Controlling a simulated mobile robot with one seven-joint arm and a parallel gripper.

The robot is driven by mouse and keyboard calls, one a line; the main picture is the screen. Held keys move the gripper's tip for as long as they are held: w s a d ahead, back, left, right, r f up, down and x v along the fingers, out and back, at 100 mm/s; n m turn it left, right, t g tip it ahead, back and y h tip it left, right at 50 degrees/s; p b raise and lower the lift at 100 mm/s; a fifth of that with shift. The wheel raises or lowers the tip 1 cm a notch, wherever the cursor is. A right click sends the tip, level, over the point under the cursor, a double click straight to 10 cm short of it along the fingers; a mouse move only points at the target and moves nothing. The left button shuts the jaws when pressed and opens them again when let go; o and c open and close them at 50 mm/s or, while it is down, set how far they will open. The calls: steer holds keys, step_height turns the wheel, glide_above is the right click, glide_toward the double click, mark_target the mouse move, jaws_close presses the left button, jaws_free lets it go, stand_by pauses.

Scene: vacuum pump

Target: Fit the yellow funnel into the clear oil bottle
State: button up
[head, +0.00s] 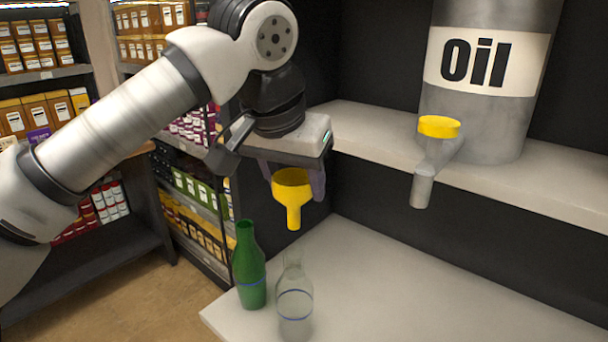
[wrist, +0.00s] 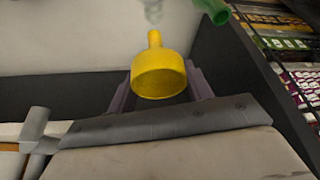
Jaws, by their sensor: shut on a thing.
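The yellow funnel (head: 293,192) is held upright in my gripper (head: 298,185), spout pointing down, in the head view. My gripper is shut on its wide cup. The clear oil bottle (head: 294,300) stands upright on the white lower counter, below the funnel; the spout is above its mouth and apart from it. In the wrist view the funnel (wrist: 159,76) sits between the fingers (wrist: 160,88), with its spout toward the top. Part of the clear bottle (wrist: 153,12) shows faintly at the top edge there.
A green bottle (head: 250,265) stands just left of the clear one. The counter (head: 430,290) is bare to the right. A large oil drum (head: 485,85) with a yellow-topped tap (head: 437,150) stands on the upper ledge (head: 370,135). Stocked shelves (head: 40,60) are at left.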

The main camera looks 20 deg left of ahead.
mark_target(292, 226)
steer(key=shift+w+a+r, duration=0.1)
steer(key=shift+w+a, duration=0.05)
steer(key=shift+w, duration=0.05)
steer(key=shift+s, duration=0.15)
stand_by(0.3)
steer(key=shift+f+b, duration=1.6)
steer(key=shift+f, duration=0.8)
steer(key=shift+f+b, duration=1.8)
steer(key=shift+f, duration=0.7)
stand_by(0.7)
steer(key=o, duration=1.1)
steer(key=shift+c, duration=0.2)
